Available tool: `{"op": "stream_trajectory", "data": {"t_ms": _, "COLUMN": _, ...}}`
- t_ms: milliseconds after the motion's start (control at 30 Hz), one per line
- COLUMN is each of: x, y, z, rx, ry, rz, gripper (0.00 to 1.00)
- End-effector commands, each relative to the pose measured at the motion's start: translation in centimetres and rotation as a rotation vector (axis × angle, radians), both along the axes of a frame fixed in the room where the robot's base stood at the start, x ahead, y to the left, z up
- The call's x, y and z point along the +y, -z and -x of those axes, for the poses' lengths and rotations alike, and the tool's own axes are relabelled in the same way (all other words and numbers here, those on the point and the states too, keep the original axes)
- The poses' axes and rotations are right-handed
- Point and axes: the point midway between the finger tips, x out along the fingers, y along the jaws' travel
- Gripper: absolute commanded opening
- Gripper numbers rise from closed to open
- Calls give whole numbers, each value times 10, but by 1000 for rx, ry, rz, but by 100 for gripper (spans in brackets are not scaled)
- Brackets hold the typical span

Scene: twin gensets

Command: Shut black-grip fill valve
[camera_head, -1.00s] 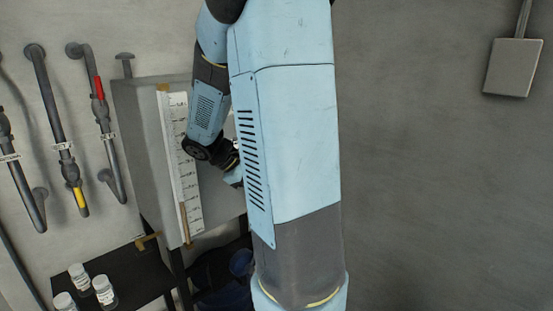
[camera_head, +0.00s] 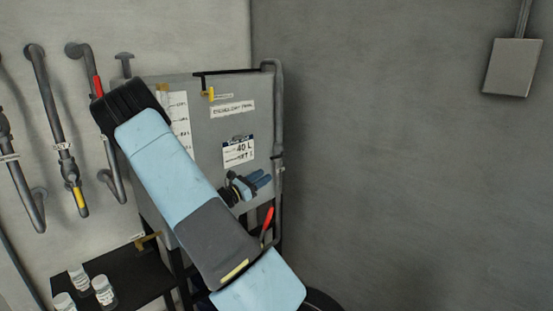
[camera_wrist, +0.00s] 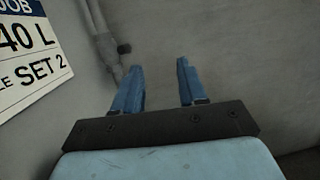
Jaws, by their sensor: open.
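No valve with a black grip can be made out for certain. In the wrist view a small dark piece (camera_wrist: 124,48) sits on the grey pipe (camera_wrist: 103,38); it may be a grip, but I cannot tell. My gripper (camera_wrist: 160,64) is open and empty, its two blue fingers apart with bare wall behind them. The dark piece lies beyond the left finger. In the head view my gripper (camera_head: 262,181) is in front of the grey tank's (camera_head: 210,150) right part, near the upright pipe (camera_head: 279,110).
A red lever (camera_head: 267,222) stands below my gripper. A yellow-handled valve (camera_head: 211,93) and a black bar (camera_head: 228,72) are at the tank's top. Wall pipes (camera_head: 50,110) stand left; jars (camera_head: 103,290) sit on a black shelf (camera_head: 140,275).

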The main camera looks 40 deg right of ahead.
Motion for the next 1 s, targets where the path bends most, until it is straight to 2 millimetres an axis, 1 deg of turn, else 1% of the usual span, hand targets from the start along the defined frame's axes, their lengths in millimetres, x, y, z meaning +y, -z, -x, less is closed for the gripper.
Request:
{"op": "stream_trajectory", "data": {"t_ms": 33, "x": -1, "y": 7, "z": -9, "rx": 47, "ry": -28, "rz": 38, "gripper": 42}}
{"op": "stream_trajectory", "data": {"t_ms": 100, "x": -2, "y": 13, "z": -20, "rx": 98, "ry": -63, "rz": 82, "gripper": 42}}
{"op": "stream_trajectory", "data": {"t_ms": 200, "x": -2, "y": 20, "z": -32, "rx": 155, "ry": -102, "rz": 129, "gripper": 42}}
{"op": "stream_trajectory", "data": {"t_ms": 300, "x": -1, "y": 24, "z": -39, "rx": 190, "ry": -126, "rz": 158, "gripper": 42}}
{"op": "stream_trajectory", "data": {"t_ms": 467, "x": -5, "y": 25, "z": -44, "rx": 208, "ry": -139, "rz": 174, "gripper": 42}}
{"op": "stream_trajectory", "data": {"t_ms": 567, "x": -14, "y": 21, "z": -45, "rx": 208, "ry": -139, "rz": 173, "gripper": 42}}
{"op": "stream_trajectory", "data": {"t_ms": 667, "x": -28, "y": 15, "z": -47, "rx": 208, "ry": -137, "rz": 173, "gripper": 42}}
{"op": "stream_trajectory", "data": {"t_ms": 1000, "x": -82, "y": -7, "z": -57, "rx": 206, "ry": -137, "rz": 173, "gripper": 42}}
